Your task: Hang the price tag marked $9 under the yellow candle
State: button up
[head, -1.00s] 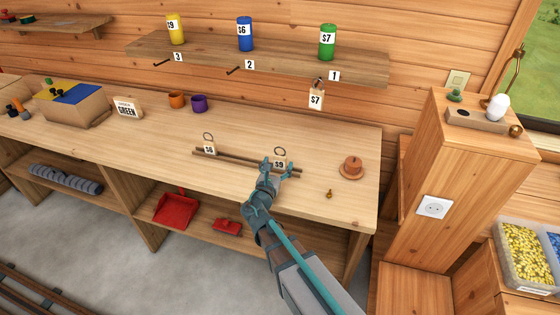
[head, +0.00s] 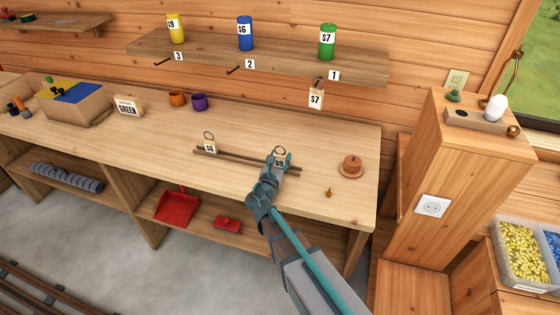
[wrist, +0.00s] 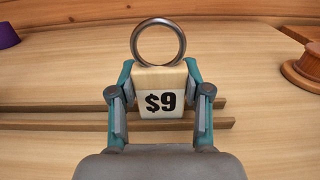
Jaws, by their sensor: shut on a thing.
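The $9 price tag (head: 279,163) is a pale wooden block with a metal ring on top, upright at the rack on the bench. My gripper (head: 280,158) is shut on its sides; the wrist view shows the $9 tag (wrist: 160,92) between both fingers, ring up. The yellow candle (head: 176,29), labelled $9, stands on the wall shelf above hook 3 (head: 163,63), which is empty. The $6 tag (head: 210,146) stands at the left of the rack. The $7 tag (head: 316,98) hangs under the green candle (head: 327,42).
The blue candle (head: 245,34) stands above empty hook 2 (head: 233,70). The rack's wooden rails (head: 238,156) lie on the bench. Orange (head: 176,99) and purple (head: 199,102) cups stand behind left, and a round wooden piece (head: 351,167) lies right. The bench between rack and cups is clear.

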jog(key=shift+r, duration=0.1)
jog(key=shift+r, duration=0.75)
jog(key=s+a+r+b, duration=0.3)
jog(key=s+a+r, duration=0.1)
jog(key=s+r, duration=0.7)
jog(key=shift+s+r+b, duration=0.15)
jog(key=shift+s+b, duration=0.15)
jog(key=shift+s, duration=0.95)
jog(key=shift+r, duration=0.1)
